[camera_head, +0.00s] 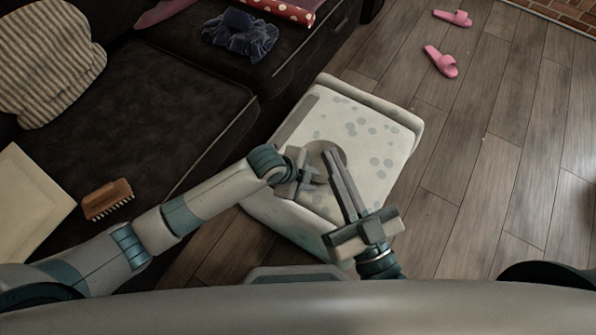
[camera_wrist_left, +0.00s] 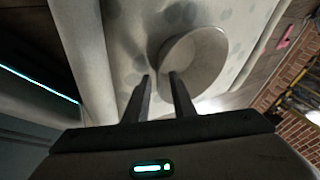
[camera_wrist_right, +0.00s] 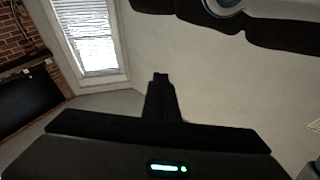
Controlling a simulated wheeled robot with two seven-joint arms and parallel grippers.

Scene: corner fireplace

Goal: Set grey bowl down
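My left gripper (camera_head: 312,172) is at the bowl's near left side. Its fingers (camera_wrist_left: 161,77) are apart, with the bowl's near rim at or between the tips; contact is unclear. My right gripper (camera_head: 333,153) has its fingers together and passes over the bowl in the head view. It is empty in its wrist view (camera_wrist_right: 160,78).
A dark sofa (camera_head: 150,95) stands left of the table, with a striped cushion (camera_head: 48,60), a brush (camera_head: 107,199) and a blue cloth (camera_head: 240,35) on it. Pink slippers (camera_head: 441,62) lie on the wooden floor. The floor right of the table is clear.

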